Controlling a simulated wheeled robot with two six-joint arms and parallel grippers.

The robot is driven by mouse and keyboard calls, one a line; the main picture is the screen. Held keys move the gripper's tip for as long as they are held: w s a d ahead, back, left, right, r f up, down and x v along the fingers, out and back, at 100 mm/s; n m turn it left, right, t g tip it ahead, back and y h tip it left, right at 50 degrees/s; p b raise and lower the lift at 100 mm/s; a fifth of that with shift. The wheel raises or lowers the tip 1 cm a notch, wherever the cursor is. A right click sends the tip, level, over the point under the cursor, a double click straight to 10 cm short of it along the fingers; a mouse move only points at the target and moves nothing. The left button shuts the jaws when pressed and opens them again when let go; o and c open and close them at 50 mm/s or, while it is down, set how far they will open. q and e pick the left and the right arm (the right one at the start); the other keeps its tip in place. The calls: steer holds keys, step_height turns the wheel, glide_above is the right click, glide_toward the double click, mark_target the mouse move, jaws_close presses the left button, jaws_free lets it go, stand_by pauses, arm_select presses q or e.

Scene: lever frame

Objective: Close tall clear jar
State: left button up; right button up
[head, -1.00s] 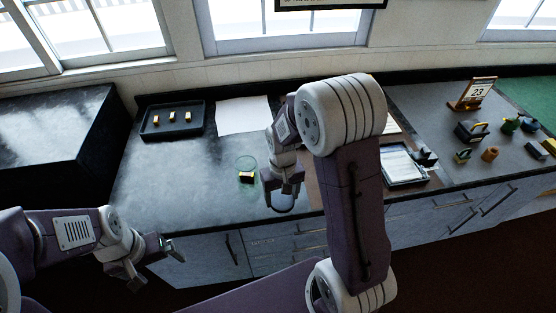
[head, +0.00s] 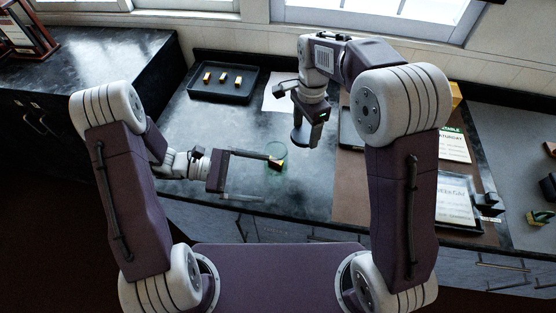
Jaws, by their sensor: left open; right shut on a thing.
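The clear, green-tinted jar (head: 277,151) stands open on the dark worktop, with a small yellow-and-black block (head: 275,163) inside it. My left gripper (head: 262,177) reaches in from the left, open. Its far finger tip overlaps the jar in view; I cannot tell whether it touches. My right gripper (head: 306,118) is above and to the right of the jar, shut on a dark, round, flat piece that looks like the lid (head: 299,137). The lid is held in the air, apart from the jar, and is partly hidden by the gripper.
A black tray (head: 224,97) with several small yellow-and-black blocks is at the back left. White paper (head: 277,104) lies behind my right gripper. A brown mat (head: 349,205) with signs and a framed panel (head: 447,207) is to the right. The worktop left of the jar is mostly clear.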

mark_target(272, 157)
arm_select(q)
steer(key=w+a+f+n+t, duration=0.2)
steer(key=n, duration=0.1)
steer(key=w+a+f+n+t, duration=0.2)
steer(key=f+n+t, duration=0.1)
steer(key=w+a+f+n+t+h, duration=0.1)
steer(key=w+a+f+n+t, duration=0.1)
steer(key=a+t, duration=0.1)
steer(key=shift+f+n+b, duration=0.2)
steer(key=shift+n+b, duration=0.2)
arm_select(e)
steer(key=a+r, duration=0.1)
steer(key=a, duration=0.7)
steer(key=shift+w+r+m, duration=0.2)
steer(key=shift+r+m, duration=0.1)
steer(key=shift+r, duration=0.1)
arm_select(q)
steer(key=shift+d, duration=0.1)
arm_select(e)
steer(key=shift+a, duration=0.1)
arm_select(q)
steer(key=x, duration=1.2)
steer(key=shift+w+r, duration=0.15)
steer(key=shift+r, duration=0.05)
jaws_close()
arm_select(e)
steer(key=shift+f, duration=2.5)
